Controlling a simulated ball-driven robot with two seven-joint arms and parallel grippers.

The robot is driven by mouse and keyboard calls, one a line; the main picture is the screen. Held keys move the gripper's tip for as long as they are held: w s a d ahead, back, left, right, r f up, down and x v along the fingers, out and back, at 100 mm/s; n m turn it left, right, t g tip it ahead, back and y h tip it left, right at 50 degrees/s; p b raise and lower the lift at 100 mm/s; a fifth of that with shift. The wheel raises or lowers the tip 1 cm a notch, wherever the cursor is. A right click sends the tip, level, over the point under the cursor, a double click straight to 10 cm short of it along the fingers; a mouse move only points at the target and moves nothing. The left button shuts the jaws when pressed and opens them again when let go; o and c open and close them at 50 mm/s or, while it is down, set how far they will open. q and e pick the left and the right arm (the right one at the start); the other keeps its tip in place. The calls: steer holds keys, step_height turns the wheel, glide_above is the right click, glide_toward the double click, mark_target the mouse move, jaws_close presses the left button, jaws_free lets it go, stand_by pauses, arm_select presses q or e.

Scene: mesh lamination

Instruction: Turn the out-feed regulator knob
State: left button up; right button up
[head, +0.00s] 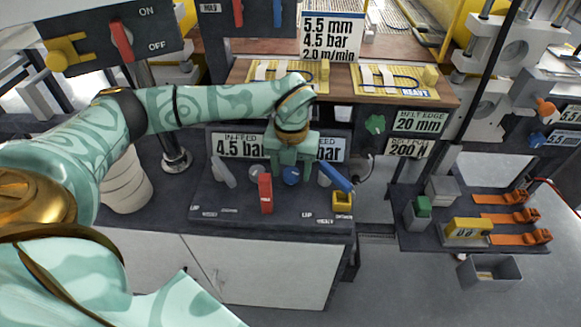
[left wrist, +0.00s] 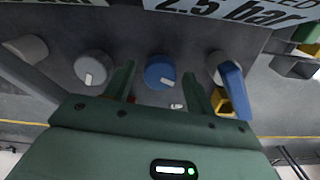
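The blue round regulator knob (head: 291,176) sits on the dark sloped panel below the feed displays. In the left wrist view the blue knob (left wrist: 160,73) has a white pointer mark and lies between my fingertips in the picture. My left gripper (head: 290,170) is over the panel at the knob, pointing down. In the left wrist view my left gripper (left wrist: 160,88) is open, with a gap on each side of the knob; no contact shows. The feed display (left wrist: 235,10) reads 2.5 bar; in the head view my gripper partly covers it. My right gripper is not in view.
A grey knob (left wrist: 93,68) is left of the blue one. A red lever (head: 265,193) and a blue lever (head: 335,177) stand close by, with a yellow block (head: 342,201) at the right. The IN-FEED display (head: 238,145) reads 4.5 bar.

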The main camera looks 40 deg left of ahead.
arm_select(q)
steer(key=c, duration=0.8)
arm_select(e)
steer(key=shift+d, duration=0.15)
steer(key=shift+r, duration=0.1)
arm_select(q)
steer(key=m+p, duration=0.2)
steer(key=p, duration=0.1)
steer(key=shift+r+m, duration=0.25)
steer(key=shift+m, duration=0.15)
steer(key=m+p, duration=0.3)
steer(key=shift+m, duration=0.3)
steer(key=m+p, duration=0.2)
steer(key=m, duration=0.1)
steer(key=shift+m, duration=0.4)
steer(key=m+p, duration=0.2)
steer(key=shift+f+m, duration=0.1)
steer(key=shift+m, duration=0.2)
steer(key=m+p, duration=0.2)
steer(key=m, duration=0.2)
steer(key=shift+f+m, duration=0.1)
steer(key=shift+m, duration=0.3)
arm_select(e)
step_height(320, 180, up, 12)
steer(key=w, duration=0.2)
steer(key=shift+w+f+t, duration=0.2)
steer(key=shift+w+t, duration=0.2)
